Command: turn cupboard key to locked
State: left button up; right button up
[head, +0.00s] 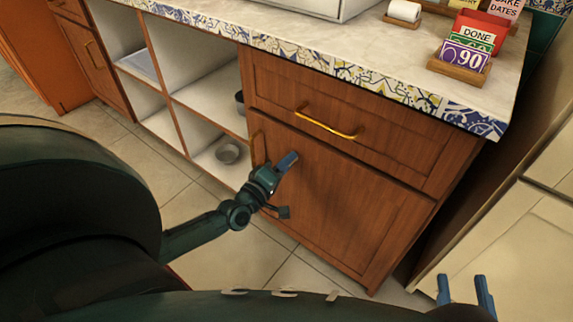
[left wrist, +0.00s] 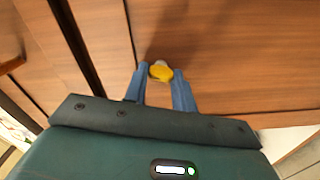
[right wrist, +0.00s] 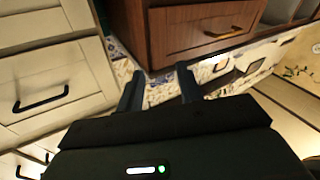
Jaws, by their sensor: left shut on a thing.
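The wooden cupboard door (head: 350,215) is closed, below a drawer (head: 390,130). My left gripper (head: 289,160) is at the upper left part of the door. In the left wrist view, a small yellow key head (left wrist: 160,72) sits between the fingertips of that gripper (left wrist: 159,76), which is shut on it. A paler metal bit shows behind the key head, against the wood. The key is hidden behind the fingers in the head view. I cannot tell the lock's state. My right gripper (head: 465,290) is open and empty, away from the cupboard at the lower right.
A brass door handle (head: 257,148) stands just left of my left gripper. A brass drawer handle (head: 328,122) sticks out above right. A pale cabinet (head: 510,240) stands on the right.

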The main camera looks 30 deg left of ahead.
pick_arm(q)
jog(key=n, duration=0.3)
jog(key=shift+f+b, duration=0.1)
jog(key=shift+b, duration=0.2)
pick_arm(e)
jog(key=shift+a, duration=0.1)
pick_arm(q)
jog(key=shift+n, duration=0.3)
pick_arm(e)
jog(key=shift+r, duration=0.2)
pick_arm(q)
jog(key=o, duration=1)
jog(key=shift+s+a+p, duration=0.15)
jog(key=shift+s+p, duration=0.3)
jog(key=shift+s, duration=1.75)
jog(key=shift+s+a+p, duration=0.2)
jog(key=shift+s+p, duration=0.25)
jog(key=shift+s, duration=1.75)
jog(key=shift+s+a+p, duration=0.15)
jog(key=shift+s+p, duration=0.3)
jog(key=shift+s, duration=1.75)
pick_arm(e)
jog(key=shift+w+d+f+m+g+h, duration=0.1)
jog(key=shift+w+d+m+g+h, duration=0.1)
jog(key=shift+d+m+g+h, duration=0.45)
jog(key=shift+a+t, duration=0.1)
jog(key=shift+t, duration=0.15)
